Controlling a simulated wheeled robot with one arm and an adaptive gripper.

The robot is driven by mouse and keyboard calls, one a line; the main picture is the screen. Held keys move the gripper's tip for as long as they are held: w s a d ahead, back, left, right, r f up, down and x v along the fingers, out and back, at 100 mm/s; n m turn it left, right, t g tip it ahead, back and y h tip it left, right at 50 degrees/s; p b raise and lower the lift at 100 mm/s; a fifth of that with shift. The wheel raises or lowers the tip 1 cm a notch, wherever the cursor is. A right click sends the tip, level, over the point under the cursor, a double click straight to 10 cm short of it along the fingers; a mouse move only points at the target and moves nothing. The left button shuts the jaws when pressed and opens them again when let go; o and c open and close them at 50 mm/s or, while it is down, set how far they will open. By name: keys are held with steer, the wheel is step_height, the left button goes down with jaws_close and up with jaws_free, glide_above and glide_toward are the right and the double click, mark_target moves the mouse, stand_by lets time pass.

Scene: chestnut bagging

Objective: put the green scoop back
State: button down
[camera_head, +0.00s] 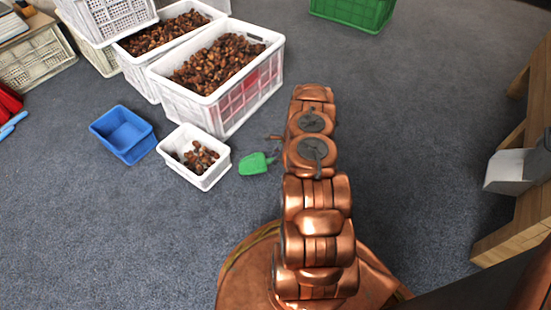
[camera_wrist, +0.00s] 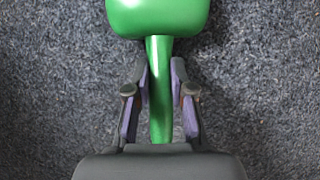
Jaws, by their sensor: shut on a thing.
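The green scoop (camera_head: 254,164) is just right of the small white crate in the head view. In the wrist view the scoop (camera_wrist: 160,85) shows its bowl at the top and its handle running down between the fingers. My gripper (camera_wrist: 160,88) is shut on the handle. In the head view the gripper is mostly hidden behind my copper arm. Grey carpet fills the background of the wrist view; I cannot tell how high the scoop is above it.
A small white crate (camera_head: 181,170) with some chestnuts stands beside an empty blue bin (camera_head: 106,124). A large white crate (camera_head: 197,107) full of chestnuts stands behind them. A wooden table (camera_head: 508,232) is at the right. Carpet (camera_head: 420,110) between is clear.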

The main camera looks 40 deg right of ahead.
steer(key=c, duration=1)
jaws_free()
steer(key=shift+f, duration=0.1)
